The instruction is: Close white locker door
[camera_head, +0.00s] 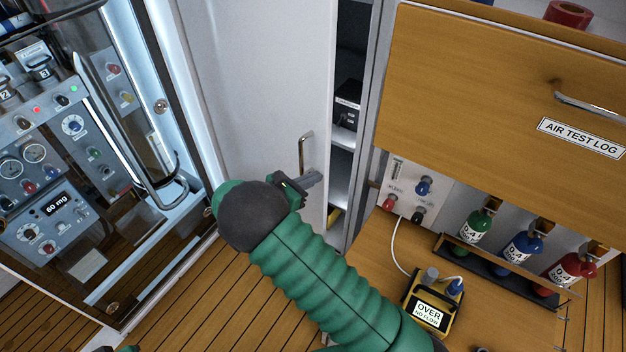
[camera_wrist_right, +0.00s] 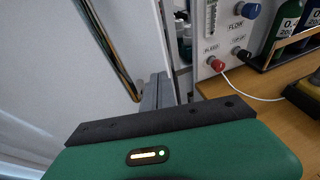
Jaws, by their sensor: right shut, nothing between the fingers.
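The white locker door (camera_head: 255,75) stands partly open in the head view, with a dark gap and shelves showing to its right. Its metal handle (camera_head: 304,152) is near the door's right edge. My right gripper (camera_head: 312,179) is shut and empty, just below the handle in the picture, near the door's free edge; I cannot tell whether it touches the door. In the right wrist view, the door (camera_wrist_right: 60,60) fills the left side, with the handle bar (camera_wrist_right: 108,50) running down it. The shut fingers (camera_wrist_right: 158,90) point toward the door's edge.
The locker interior (camera_head: 346,120) holds a black box on a shelf. To the right are a wooden cabinet (camera_head: 470,75), a desk with a yellow meter (camera_head: 433,300), and several bottles in a rack. A glass-fronted instrument panel (camera_head: 70,150) stands left. Wooden floor (camera_head: 200,300) lies below.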

